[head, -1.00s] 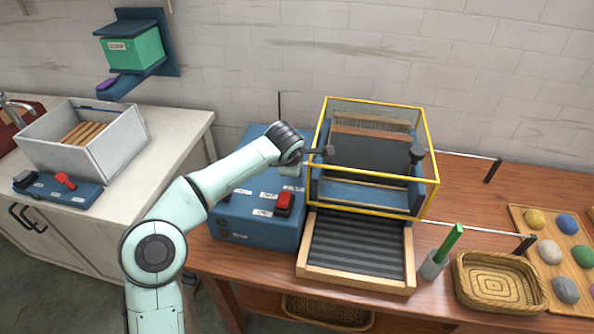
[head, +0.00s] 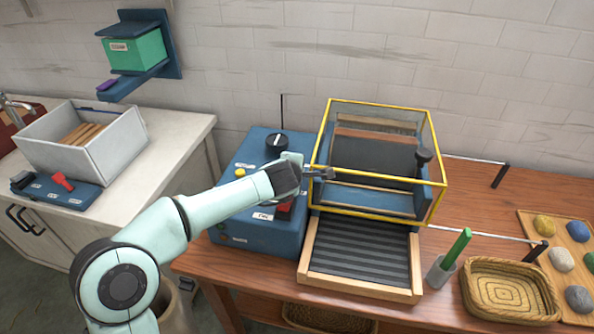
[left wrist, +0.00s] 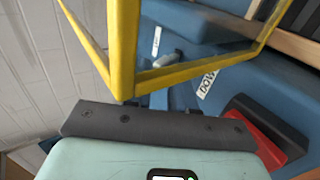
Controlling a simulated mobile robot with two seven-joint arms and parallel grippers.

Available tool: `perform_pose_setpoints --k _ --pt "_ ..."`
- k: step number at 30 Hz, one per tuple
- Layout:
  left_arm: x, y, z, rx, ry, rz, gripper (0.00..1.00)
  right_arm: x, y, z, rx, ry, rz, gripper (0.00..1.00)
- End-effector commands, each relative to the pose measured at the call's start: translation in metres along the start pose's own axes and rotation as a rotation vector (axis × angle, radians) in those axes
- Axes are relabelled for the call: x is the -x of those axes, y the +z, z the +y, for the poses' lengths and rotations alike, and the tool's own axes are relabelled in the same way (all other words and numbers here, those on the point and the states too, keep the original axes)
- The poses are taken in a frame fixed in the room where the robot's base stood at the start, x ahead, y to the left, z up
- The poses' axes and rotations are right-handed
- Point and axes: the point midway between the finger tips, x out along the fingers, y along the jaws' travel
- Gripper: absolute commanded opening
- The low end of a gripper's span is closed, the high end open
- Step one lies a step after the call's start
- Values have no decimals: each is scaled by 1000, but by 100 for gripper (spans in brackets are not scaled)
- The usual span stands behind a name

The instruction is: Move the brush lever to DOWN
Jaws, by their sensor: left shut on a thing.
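The brush lever (left wrist: 167,60) shows in the left wrist view as a small grey piece on the blue side of the machine, partly behind the yellow frame. A white label reading DOWN (left wrist: 207,83) is beside it, and another white label (left wrist: 157,40) is farther off. My left gripper (head: 325,173) is at the left side of the yellow-framed machine (head: 434,130) in the head view. It is shut on the brush lever, though the yellow bar hides much of the grip. My right gripper is not in view.
The blue control box (head: 250,222) with a red switch (head: 285,206) and black knob (head: 277,142) lies under and beside my left arm. The yellow frame (left wrist: 122,50) is close to the gripper. A green-handled tool (head: 457,248) and basket (head: 512,295) stand right.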

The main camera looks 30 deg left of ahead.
Motion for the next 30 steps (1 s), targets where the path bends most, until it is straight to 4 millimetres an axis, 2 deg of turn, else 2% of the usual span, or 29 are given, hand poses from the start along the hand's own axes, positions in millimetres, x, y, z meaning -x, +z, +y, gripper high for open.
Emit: perform_pose_setpoints --k 2,3,4,13,17,30 --pt "-3 1 -6 0 -13 -2 0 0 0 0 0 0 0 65" --pt "-3 1 -6 0 -14 -2 37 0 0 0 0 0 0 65" --pt "-3 1 -6 1 -14 -2 46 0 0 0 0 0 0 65" --pt "-1 0 -3 0 -8 -1 46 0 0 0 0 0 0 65" --pt "10 0 -2 -2 -6 0 46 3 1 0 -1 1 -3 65" --pt "103 0 1 -3 -6 1 46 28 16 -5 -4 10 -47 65"
